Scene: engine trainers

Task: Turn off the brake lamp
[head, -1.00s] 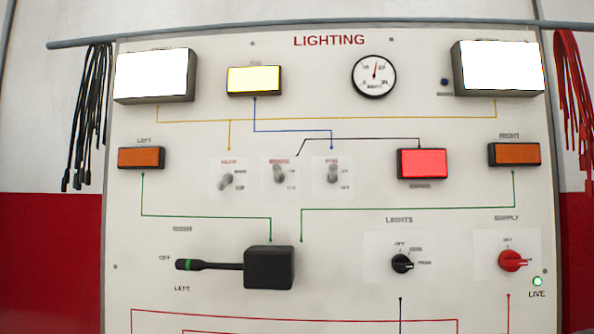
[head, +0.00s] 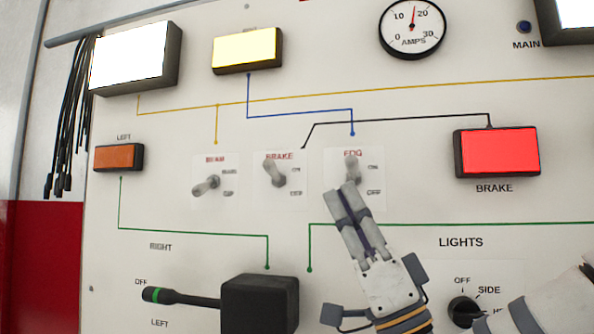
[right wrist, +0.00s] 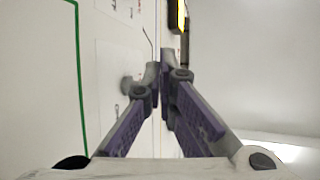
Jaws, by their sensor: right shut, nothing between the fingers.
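The brake lamp (head: 497,151) glows bright red at the right of the panel in the head view. The brake toggle switch (head: 274,171) sits in the middle of a row of three, its lever leaning up and left. My right gripper (head: 348,190) is shut and empty, its fingertips just below the fog switch (head: 352,168) and to the right of the brake switch. In the right wrist view the shut fingertips (right wrist: 160,72) are close to the panel, with a grey toggle (right wrist: 128,84) beside them; which switch it is, I cannot tell. My left gripper is not in view.
The beam switch (head: 207,186) is left of the brake switch. The turn-signal stalk (head: 180,297) and its black box (head: 260,303) stand out below. The lights knob (head: 463,310) is beside my right arm. Black cables (head: 66,120) hang at the left.

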